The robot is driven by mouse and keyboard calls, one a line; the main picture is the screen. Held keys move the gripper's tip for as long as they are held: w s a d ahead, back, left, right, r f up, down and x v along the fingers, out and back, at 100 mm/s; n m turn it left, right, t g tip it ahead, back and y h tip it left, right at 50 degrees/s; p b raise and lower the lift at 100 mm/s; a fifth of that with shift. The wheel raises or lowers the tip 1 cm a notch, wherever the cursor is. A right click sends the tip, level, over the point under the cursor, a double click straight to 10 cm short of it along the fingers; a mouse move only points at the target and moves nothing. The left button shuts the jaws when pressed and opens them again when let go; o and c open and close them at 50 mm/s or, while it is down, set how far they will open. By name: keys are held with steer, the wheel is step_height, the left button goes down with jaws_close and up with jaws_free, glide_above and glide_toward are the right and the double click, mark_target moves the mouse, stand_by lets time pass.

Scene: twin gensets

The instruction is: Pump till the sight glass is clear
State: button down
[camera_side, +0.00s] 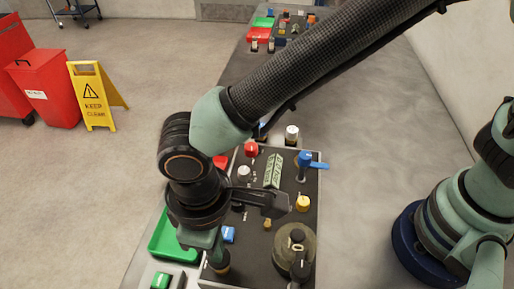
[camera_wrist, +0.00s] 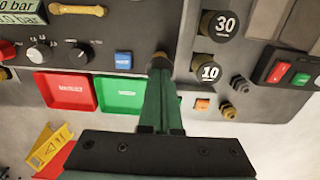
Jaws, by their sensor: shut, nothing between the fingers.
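My gripper (camera_side: 216,254) points down at the front left of the dark control panel (camera_side: 255,245). In the wrist view its green fingers (camera_wrist: 160,78) are shut with nothing between them. Their tips are at a black knob with a brass-coloured collar (camera_wrist: 159,60), which also shows in the side view (camera_side: 220,267); it may be the pump's plunger. The tips overlap the knob in the picture; I cannot tell whether they touch. I cannot pick out the sight glass for sure; a yellowish bar (camera_wrist: 80,10) lies at the wrist view's upper left.
A blue button (camera_wrist: 123,60) sits close left of the fingertips. Black knobs marked 30 (camera_wrist: 220,25) and 10 (camera_wrist: 208,70) stand to the right. Red (camera_wrist: 66,91) and green (camera_wrist: 119,94) trays lie along the edge. A blue-handled valve (camera_side: 306,163) stands farther back.

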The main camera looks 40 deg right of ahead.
steer(key=shift+f, duration=1.15)
steer(key=shift+r, duration=3.05)
steer(key=w+d+r+m+t, duration=0.1)
steer(key=w+d+r, duration=0.2)
steer(key=d, duration=0.2)
steer(key=w+d+r+m+y, duration=0.1)
steer(key=w+d+r+m, duration=0.1)
steer(key=w+d, duration=0.3)
steer(key=w+d+r+m+t, duration=0.1)
steer(key=w+d+r, duration=0.15)
steer(key=d, duration=0.35)
steer(key=s+d+r+m+t, duration=0.1)
steer(key=d+m, duration=0.1)
steer(key=d, duration=0.8)
steer(key=s+d+r+m+t+h, duration=0.1)
steer(key=d+r+m+t, duration=0.1)
steer(key=d, duration=0.9)
steer(key=shift+s+d+r+m+t, duration=0.25)
steer(key=shift+s+m+t, duration=0.1)
steer(key=shift+m, duration=0.15)
